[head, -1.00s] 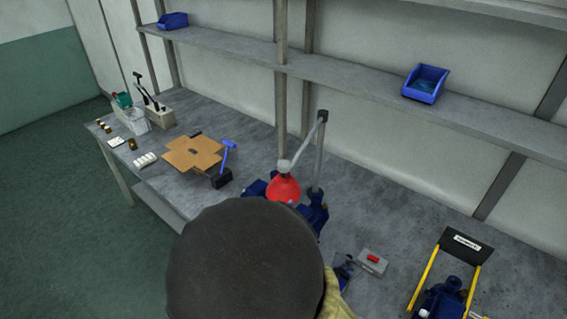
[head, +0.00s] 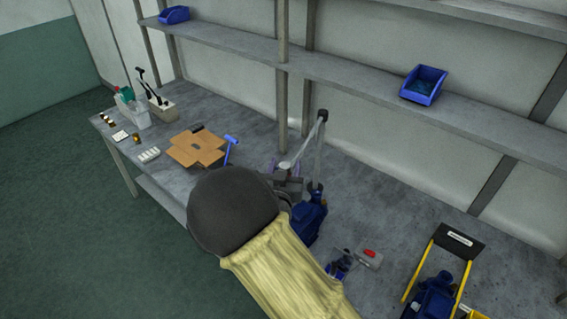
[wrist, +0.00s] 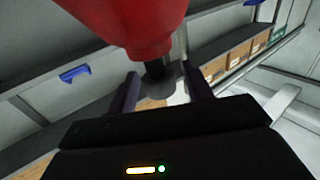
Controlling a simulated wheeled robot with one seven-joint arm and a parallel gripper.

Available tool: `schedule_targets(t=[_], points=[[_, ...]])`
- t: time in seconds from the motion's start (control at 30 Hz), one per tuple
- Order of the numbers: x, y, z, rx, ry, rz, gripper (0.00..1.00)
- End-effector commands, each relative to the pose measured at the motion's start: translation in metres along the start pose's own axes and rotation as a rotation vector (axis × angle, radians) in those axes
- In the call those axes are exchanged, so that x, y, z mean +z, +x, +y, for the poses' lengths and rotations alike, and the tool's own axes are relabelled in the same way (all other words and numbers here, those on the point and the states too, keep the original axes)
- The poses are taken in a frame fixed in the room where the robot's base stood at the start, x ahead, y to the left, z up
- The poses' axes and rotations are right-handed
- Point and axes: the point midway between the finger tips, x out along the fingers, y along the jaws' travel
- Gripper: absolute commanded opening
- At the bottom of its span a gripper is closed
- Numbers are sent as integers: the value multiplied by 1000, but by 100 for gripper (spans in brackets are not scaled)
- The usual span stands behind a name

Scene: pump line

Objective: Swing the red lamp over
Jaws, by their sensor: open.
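The red lamp's shade (wrist: 125,25) fills the top of the wrist view, very close. A dark neck (wrist: 155,68) and a grey round part (wrist: 161,92) show below it. My gripper (wrist: 163,85) is open, with one finger on each side of the neck; I cannot tell whether either touches it. In the head view the lamp's grey jointed arm (head: 305,146) rises from its post (head: 318,160) at the middle of the bench. The red shade is hidden there behind my arm and gripper.
A blue pump (head: 308,215) stands by the lamp post. An open cardboard box (head: 197,148) and a blue-handled tool (head: 230,145) lie to the left. A yellow-framed stand (head: 437,262) is at right. A shelf (head: 350,75) with blue bins (head: 424,85) runs behind.

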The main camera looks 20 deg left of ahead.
Motion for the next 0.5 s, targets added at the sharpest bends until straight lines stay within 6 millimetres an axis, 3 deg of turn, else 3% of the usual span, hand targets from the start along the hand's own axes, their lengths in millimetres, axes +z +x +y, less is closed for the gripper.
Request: schedule_targets(t=[0.2, 0.47, 0.5], points=[[0, 0, 0, 0, 0, 0, 50], [0, 0, -1, -1, 1, 0, 1], [0, 0, -1, -1, 1, 0, 0]])
